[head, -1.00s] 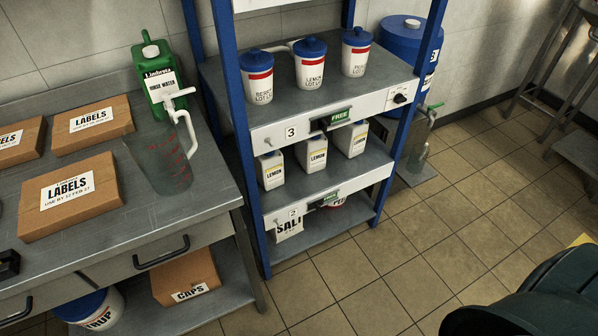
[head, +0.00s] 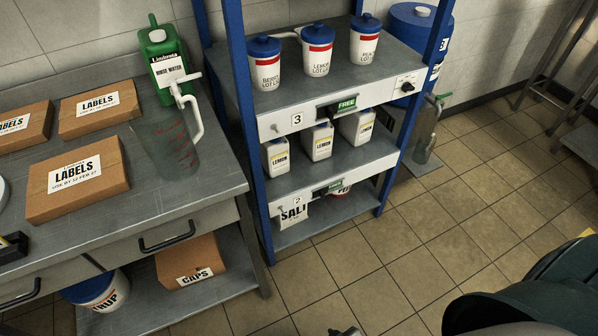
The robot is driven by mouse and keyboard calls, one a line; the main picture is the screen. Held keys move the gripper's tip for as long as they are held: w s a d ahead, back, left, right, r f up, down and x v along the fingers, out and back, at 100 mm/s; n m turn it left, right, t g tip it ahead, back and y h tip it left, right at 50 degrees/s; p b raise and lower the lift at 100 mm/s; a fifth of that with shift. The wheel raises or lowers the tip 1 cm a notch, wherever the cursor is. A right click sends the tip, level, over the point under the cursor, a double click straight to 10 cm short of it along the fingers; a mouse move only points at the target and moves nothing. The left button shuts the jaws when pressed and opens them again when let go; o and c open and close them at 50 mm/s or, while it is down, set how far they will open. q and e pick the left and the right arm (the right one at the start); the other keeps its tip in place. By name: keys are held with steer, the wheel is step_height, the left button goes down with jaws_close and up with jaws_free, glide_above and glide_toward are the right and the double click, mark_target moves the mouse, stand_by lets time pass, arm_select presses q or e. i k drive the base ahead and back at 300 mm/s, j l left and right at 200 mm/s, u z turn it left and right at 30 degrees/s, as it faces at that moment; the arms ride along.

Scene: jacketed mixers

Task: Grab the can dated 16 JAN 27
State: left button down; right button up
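I cannot read the date 16 JAN 27 on anything in view. Three white tubs with blue lids and red bands stand in a row on the upper rack shelf: a berry tub (head: 266,70), a lemon tub (head: 317,60) and a peach tub (head: 363,48). Their small lower print shows no readable date. Three white lemon-labelled containers stand on the shelf below: a left one (head: 277,158), a middle one (head: 320,144) and a right one (head: 357,128). Neither gripper can be made out; a small dark part at the bottom edge is too cut off to identify.
The steel bench (head: 190,185) holds a green rinse-water container (head: 160,55), a clear jug (head: 165,145) and a labels box (head: 75,182) dated in February. A caps box (head: 190,265) sits below. A blue drum (head: 405,35) stands behind the rack. Tiled floor (head: 400,250) is open at right.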

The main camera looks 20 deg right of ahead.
mark_target(275, 154)
steer(key=l+z, duration=0.25)
steer(key=l, duration=0.3)
steer(key=l+z, duration=0.3)
steer(key=l, duration=0.3)
steer(key=i+l+z, duration=0.25)
steer(key=l, duration=0.3)
steer(key=k, duration=0.1)
